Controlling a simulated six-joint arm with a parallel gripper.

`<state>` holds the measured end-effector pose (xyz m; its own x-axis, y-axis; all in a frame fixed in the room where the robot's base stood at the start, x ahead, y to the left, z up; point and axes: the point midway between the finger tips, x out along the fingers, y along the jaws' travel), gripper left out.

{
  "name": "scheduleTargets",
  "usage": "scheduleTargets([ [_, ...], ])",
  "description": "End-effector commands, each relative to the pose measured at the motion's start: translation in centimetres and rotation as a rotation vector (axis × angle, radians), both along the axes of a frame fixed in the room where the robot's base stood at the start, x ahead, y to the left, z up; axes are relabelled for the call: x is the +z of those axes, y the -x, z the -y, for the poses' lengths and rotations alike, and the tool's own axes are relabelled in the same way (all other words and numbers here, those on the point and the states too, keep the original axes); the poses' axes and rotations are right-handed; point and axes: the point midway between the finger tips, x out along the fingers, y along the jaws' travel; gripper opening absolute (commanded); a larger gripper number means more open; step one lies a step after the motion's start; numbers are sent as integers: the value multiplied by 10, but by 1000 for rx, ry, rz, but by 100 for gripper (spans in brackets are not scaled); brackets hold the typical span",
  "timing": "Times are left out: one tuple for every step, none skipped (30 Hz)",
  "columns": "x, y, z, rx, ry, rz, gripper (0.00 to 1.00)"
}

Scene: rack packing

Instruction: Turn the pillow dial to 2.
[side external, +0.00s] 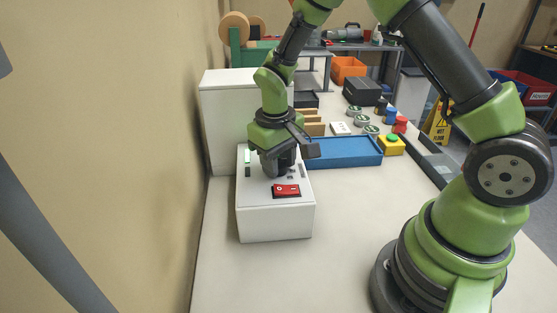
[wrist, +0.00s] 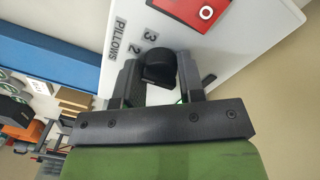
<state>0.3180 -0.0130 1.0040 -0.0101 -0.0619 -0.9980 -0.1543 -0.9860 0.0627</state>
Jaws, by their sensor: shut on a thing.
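The pillow dial (wrist: 158,67) is a black round knob on the white control box (side external: 275,220). In the wrist view it sits between the two fingers of my gripper (wrist: 160,88), which is shut on it. The label PILLOWS and the numbers 3 and 2 show beside the dial; my gripper hides part of the scale. I cannot make out the dial's pointer or its setting. In the side view my gripper (side external: 281,165) points down onto the top of the box and mostly hides the dial.
The bench in front is clear.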

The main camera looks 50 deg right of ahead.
Motion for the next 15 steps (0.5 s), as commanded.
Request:
scheduleTargets([
  [0,0,-2,-14,-2,-1,12],
  [0,0,-2,-23,-2,-1,12],
  [0,0,-2,-33,-2,-1,12],
  [0,0,-2,-39,-2,-1,12],
  [0,0,-2,-43,-2,-1,12],
  [0,0,-2,-49,-2,-1,12],
  [0,0,-2,-52,-2,0,12],
  [0,0,-2,-55,-2,0,12],
  [0,0,-2,-58,-2,-1,12],
  [0,0,-2,-59,-2,0,12],
  [0,0,-2,-60,-2,0,12],
  [0,0,-2,-60,-2,0,12],
  [0,0,-2,-60,-2,0,12],
  [0,0,-2,-60,-2,0,12],
  [0,0,-2,-59,-3,0,12],
])
